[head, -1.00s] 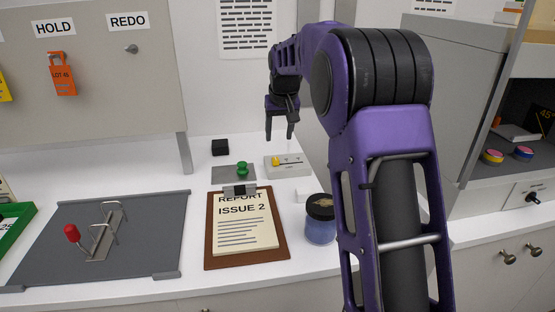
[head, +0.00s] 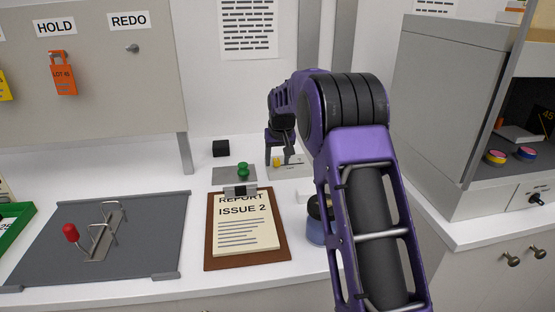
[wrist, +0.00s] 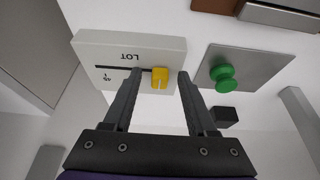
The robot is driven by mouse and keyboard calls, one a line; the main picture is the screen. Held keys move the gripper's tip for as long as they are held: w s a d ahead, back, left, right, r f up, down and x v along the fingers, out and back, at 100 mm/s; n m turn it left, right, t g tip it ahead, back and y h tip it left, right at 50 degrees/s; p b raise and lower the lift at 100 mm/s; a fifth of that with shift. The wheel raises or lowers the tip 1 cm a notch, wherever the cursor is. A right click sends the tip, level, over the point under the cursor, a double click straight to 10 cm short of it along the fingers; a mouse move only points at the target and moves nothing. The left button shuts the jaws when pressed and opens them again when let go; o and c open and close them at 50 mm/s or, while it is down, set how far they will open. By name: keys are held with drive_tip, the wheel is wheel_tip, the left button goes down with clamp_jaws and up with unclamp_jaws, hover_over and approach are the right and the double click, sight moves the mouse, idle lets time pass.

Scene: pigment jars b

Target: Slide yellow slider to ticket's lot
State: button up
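The yellow slider (wrist: 159,77) is a small knob at one end of a dark slot in a pale box (wrist: 110,43) marked LOT. In the wrist view the slot runs left from the knob, towards small upside-down numbers that seem to include 45. The slider also shows in the head view (head: 276,162). My gripper (wrist: 157,88) is open, with one finger on each side of the slider; small gaps seem to show, and contact is unclear.
A green button (head: 243,169) on a grey plate is beside the slider box. A small black block (head: 221,148) stands behind the plate. A clipboard (head: 209,240) lies in front, and a blue jar (head: 316,230) is partly hidden by my arm.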

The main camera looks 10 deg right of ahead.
clamp_jaws()
drive_tip(key=shift+d, duration=0.1)
idle(1.2)
